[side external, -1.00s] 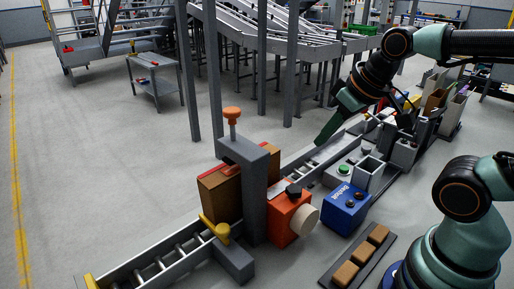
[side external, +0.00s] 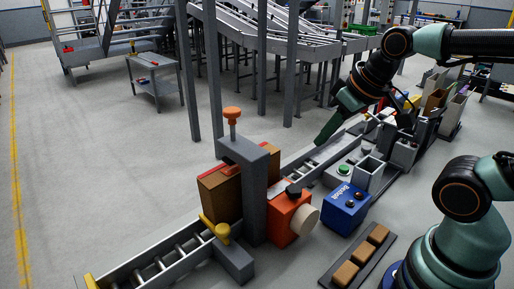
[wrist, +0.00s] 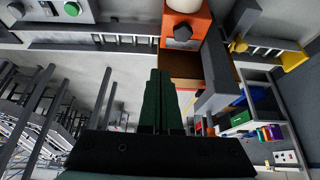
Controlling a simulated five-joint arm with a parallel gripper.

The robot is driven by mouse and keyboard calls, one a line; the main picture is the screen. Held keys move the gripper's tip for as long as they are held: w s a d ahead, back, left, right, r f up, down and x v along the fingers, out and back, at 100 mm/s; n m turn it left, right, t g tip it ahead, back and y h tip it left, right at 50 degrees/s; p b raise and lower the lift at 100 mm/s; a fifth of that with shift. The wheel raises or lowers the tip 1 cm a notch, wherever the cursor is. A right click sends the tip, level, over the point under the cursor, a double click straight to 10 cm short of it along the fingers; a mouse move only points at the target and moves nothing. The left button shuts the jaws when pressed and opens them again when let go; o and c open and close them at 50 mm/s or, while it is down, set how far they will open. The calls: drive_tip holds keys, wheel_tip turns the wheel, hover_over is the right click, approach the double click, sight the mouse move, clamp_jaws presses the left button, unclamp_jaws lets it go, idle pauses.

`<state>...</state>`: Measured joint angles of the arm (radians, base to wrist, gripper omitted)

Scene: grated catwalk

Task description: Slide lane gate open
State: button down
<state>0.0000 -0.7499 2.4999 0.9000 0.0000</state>
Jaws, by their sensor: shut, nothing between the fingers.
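My gripper (side external: 325,133) hangs over the far part of the roller lane, pointing down and left. In the wrist view its two green fingers (wrist: 160,75) are together with nothing between them. A yellow handle (side external: 215,229) sits at the near roller section (side external: 165,266), well away from my gripper; yellow parts also show at upper right in the wrist view (wrist: 238,45). I cannot tell for certain which part is the lane gate. A grey frame with an orange knob (side external: 232,115) stands over the lane, beside a brown box (side external: 218,195).
An orange unit with a pale round knob (side external: 306,220) and a blue box (side external: 345,208) stand right of the frame. A dark tray with brown blocks (side external: 343,274) lies in front. A green button panel (side external: 343,170) sits beside the lane.

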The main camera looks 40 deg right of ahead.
drive_tip(key=c, duration=0.9)
unclamp_jaws()
drive_tip(key=shift+r, duration=0.15)
drive_tip(key=shift+o, duration=0.7)
drive_tip(key=r, duration=0.5)
drive_tip(key=shift+w+a, duration=0.25)
drive_tip(key=shift+a, duration=0.1)
drive_tip(key=w+a+n+g, duration=0.1)
drive_tip(key=w+a+n, duration=0.1)
drive_tip(key=a, duration=0.2)
drive_tip(key=w+a+r+n+g, duration=0.1)
drive_tip(key=w+a+n+g, duration=0.1)
drive_tip(key=a, duration=0.3)
drive_tip(key=w+a+n+g, duration=0.1)
drive_tip(key=w+a+n, duration=0.1)
drive_tip(key=a, duration=0.2)
drive_tip(key=shift+w+a+r+n+y, duration=0.15)
drive_tip(key=shift+w+a+n+y, duration=0.05)
drive_tip(key=shift+w+n+y, duration=0.1)
drive_tip(key=a+f+n+g, duration=0.2)
drive_tip(key=a, duration=0.5)
approach(223, 228)
drive_tip(key=f, duration=0.8)
drive_tip(key=shift+s+a+f, duration=0.1)
drive_tip(key=shift+a+f, duration=0.15)
drive_tip(key=shift+c, duration=0.4)
